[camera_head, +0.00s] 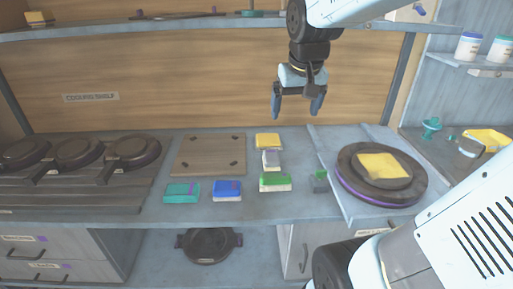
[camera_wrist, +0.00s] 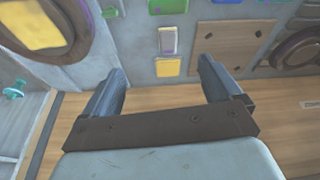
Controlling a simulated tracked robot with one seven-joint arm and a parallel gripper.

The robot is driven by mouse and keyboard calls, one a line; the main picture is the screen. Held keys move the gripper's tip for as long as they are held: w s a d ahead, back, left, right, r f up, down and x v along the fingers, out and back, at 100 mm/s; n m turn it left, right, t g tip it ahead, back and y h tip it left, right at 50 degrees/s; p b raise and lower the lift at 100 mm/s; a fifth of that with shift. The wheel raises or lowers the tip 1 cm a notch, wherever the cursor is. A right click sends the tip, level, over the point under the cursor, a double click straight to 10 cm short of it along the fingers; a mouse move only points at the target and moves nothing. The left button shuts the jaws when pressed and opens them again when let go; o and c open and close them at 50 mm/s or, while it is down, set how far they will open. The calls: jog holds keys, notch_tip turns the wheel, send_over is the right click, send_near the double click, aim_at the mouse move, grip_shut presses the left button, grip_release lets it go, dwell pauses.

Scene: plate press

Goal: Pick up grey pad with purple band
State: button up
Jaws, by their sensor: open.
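The grey pad with the purple band (camera_head: 271,161) lies on the counter between the yellow pad (camera_head: 268,140) and the green pad (camera_head: 275,182). In the wrist view the grey pad (camera_wrist: 167,41) shows a pale top and a purplish band, just beyond the yellow pad (camera_wrist: 168,67). My gripper (camera_head: 297,105) is open and empty, its fingers pointing down, high above the counter. In the head view it appears above and slightly right of the grey pad. In the wrist view my gripper's two fingers (camera_wrist: 162,72) are spread wide with nothing between them.
A blue pad (camera_head: 228,190) and a teal pad (camera_head: 182,193) lie left of the green one. A wooden board (camera_head: 209,155) is left of the grey pad. A round press plate (camera_head: 344,187) bearing a yellow pad stands right. Black pans (camera_head: 133,152) sit far left. A shelf (camera_head: 180,29) runs above.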

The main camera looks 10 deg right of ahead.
jog(key=w+f+g, duration=0.2)
jog(key=w+f, duration=0.4)
jog(key=w, duration=0.4)
jog(key=m+g, duration=0.1)
jog(key=g, duration=0.1)
send_over(272, 155)
notch_tip(272, 155, down, 7)
notch_tip(272, 155, down, 14)
jog(key=shift+w+r, duration=0.1)
jog(key=shift+r, duration=0.05)
